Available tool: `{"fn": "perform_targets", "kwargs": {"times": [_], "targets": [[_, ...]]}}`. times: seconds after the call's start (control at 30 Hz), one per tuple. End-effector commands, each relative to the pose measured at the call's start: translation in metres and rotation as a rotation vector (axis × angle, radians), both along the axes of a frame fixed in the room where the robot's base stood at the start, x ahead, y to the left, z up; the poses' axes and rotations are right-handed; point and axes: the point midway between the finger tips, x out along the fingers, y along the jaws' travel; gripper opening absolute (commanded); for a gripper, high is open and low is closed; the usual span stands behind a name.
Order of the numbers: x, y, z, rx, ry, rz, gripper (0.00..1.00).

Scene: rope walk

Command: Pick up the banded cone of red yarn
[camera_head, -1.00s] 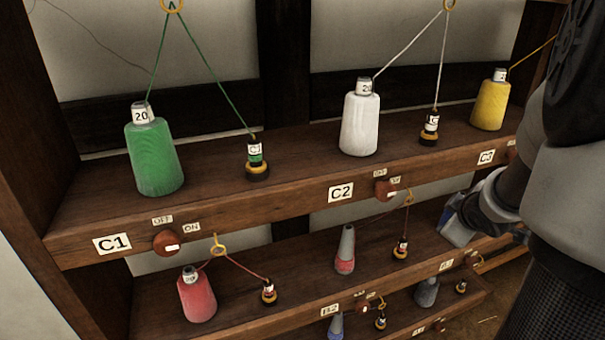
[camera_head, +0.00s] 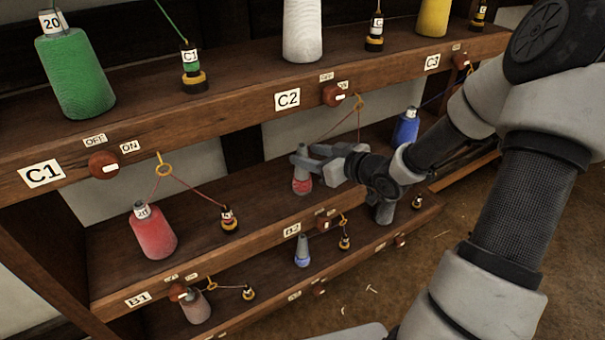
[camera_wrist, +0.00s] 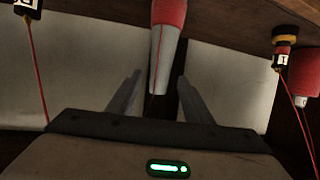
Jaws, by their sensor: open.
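A grey cone with red yarn around its lower part (camera_head: 302,186) stands upright on the middle shelf, below the C2 label. My gripper (camera_head: 304,157) is open at its upper part, and the fingers hide some of its top. In the wrist view the same cone (camera_wrist: 168,16) hangs upside down in the picture, its bare grey tip between the two fingers of my gripper (camera_wrist: 160,78). A gap shows on both sides, so the fingers look apart from it. A fuller red cone (camera_head: 153,232) with a white "20" tag stands further left on that shelf.
The upper shelf (camera_head: 215,112) holds green (camera_head: 76,75), white (camera_head: 303,28) and yellow cones above my gripper. A small spool (camera_head: 229,220) with a red thread stands left of the grey cone. A blue cone (camera_head: 406,128) stands to the right. A lower shelf holds more cones.

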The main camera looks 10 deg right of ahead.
Motion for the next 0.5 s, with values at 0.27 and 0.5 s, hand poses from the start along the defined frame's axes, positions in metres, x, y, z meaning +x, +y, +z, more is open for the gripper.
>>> {"fn": "perform_targets", "kwargs": {"times": [0.27, 0.5], "targets": [[0.019, 0.01, -0.007, -0.001, 0.0, 0.0, 0.46], [0.049, 0.027, -0.015, -0.001, 0.0, 0.001, 0.46]]}}
